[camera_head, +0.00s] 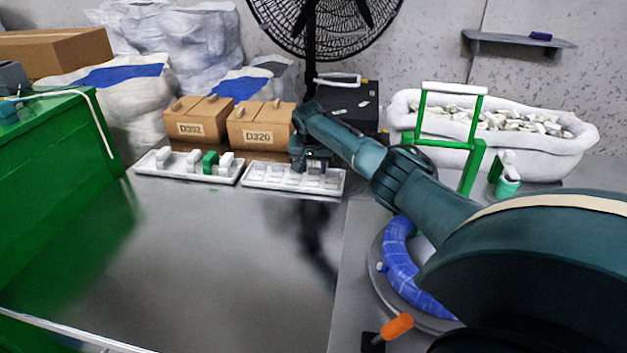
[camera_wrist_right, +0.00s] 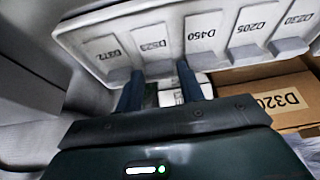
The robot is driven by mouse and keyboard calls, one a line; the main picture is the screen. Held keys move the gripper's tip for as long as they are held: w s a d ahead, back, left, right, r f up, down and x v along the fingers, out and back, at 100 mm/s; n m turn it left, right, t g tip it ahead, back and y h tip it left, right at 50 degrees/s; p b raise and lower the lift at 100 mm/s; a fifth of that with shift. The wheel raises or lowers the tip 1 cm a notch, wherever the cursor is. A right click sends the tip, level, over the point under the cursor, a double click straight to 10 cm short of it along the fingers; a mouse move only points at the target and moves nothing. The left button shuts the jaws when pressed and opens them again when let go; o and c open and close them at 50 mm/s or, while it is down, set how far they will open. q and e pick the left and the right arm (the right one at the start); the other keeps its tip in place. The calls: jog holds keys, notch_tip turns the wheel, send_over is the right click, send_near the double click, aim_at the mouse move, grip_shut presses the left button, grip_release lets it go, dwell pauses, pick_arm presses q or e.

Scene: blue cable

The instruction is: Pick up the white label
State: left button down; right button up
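My right gripper (camera_head: 312,166) is over the right white tray (camera_head: 262,183) in the head view, in front of the cardboard boxes. In the right wrist view, its two fingers (camera_wrist_right: 159,75) are apart and reach the edge of the tray (camera_wrist_right: 85,35). My left gripper is not in view.
Boxes marked D302 (camera_head: 192,122) and D320 (camera_head: 262,127) stand behind the trays. The left tray (camera_head: 143,167) holds white pieces and a green one. A blue cable coil (camera_head: 402,262) lies under my right arm. The metal table (camera_head: 210,265) is clear in front.

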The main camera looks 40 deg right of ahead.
jog(key=shift+w+d+f, duration=0.1)
jog(key=shift+d+f, duration=0.05)
jog(key=shift+f, duration=0.25)
jog(key=shift+c, duration=0.6)
jog(key=c, duration=0.5)
jog(key=shift+r, duration=0.1)
